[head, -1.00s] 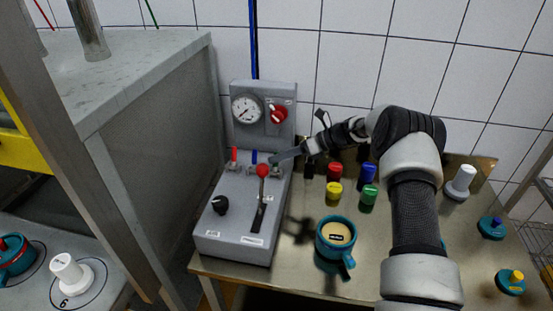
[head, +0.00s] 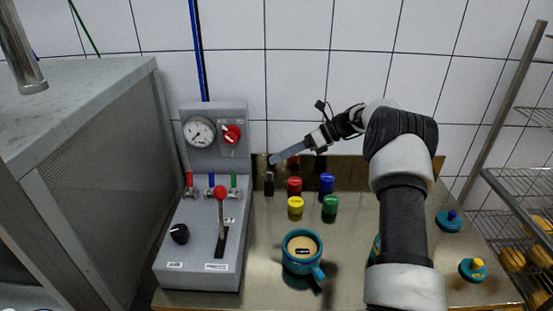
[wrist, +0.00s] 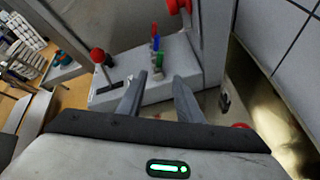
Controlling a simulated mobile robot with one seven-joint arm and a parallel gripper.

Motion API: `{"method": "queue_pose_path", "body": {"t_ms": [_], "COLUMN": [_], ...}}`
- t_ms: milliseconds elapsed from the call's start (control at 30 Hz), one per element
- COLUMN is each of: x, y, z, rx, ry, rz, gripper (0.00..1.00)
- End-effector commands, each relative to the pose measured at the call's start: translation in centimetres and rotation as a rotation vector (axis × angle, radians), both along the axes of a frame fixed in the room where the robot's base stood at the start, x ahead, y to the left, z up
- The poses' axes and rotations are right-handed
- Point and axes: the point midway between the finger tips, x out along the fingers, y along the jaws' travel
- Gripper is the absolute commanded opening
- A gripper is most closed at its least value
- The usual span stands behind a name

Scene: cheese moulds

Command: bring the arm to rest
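My gripper (head: 273,160) is raised above the back of the metal table (head: 262,262), just right of the grey control box (head: 196,245). Its fingers point left towards the box. In the wrist view my gripper (wrist: 158,78) is open, with a clear gap and nothing between the fingers. The box's red-knobbed lever (head: 220,192) and its small red, blue and green levers (head: 211,186) stand apart from the fingers. My arm reaches in from the right and hides part of the table.
A padlock (head: 268,186) and red (head: 294,187), blue (head: 326,184), yellow (head: 295,205) and green (head: 330,205) cylinders stand below my forearm. A teal mould (head: 302,252) sits in front. Teal lids (head: 473,269) lie right. A wire rack (head: 520,185) bounds the right.

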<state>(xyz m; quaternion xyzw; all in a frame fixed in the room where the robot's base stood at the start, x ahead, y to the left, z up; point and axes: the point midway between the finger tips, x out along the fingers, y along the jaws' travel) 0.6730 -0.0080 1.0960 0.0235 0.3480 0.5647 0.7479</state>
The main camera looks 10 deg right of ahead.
Motion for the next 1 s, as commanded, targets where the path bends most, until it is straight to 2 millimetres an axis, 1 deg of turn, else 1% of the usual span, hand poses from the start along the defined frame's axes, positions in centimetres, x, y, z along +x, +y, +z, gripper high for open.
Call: {"method": "queue_pose_path", "body": {"t_ms": [167, 267, 367, 467, 500, 567, 600, 667, 733, 867, 900, 967, 1000], "x": [0.0, -0.4, -1.6, -4.0, -5.3, -7.3, -8.7, -10.9, -13.7, -19.2, -20.9, -23.5, -25.2], "y": [0.0, 0.5, 1.6, 3.0, 3.4, 4.0, 4.3, 4.6, 4.9, 4.9, 4.8, 4.5, 4.3], "z": [0.1, 1.1, 3.5, 6.7, 7.9, 9.6, 10.7, 12.3, 14.0, 16.4, 17.0, 17.7, 18.0], "rx": [-0.002, -0.032, -0.112, -0.238, -0.294, -0.375, -0.428, -0.505, -0.592, -0.745, -0.791, -0.856, -0.898], "ry": [-0.003, -0.033, -0.114, -0.242, -0.297, -0.38, -0.434, -0.517, -0.61, -0.776, -0.826, -0.899, -0.945], "rz": [0.001, 0.026, 0.098, 0.217, 0.271, 0.358, 0.417, 0.507, 0.615, 0.828, 0.895, 0.998, 1.068], "gripper": [0.33, 0.33, 0.33, 0.33, 0.33, 0.33, 0.33, 0.33, 0.33, 0.33, 0.33, 0.33, 0.33]}}
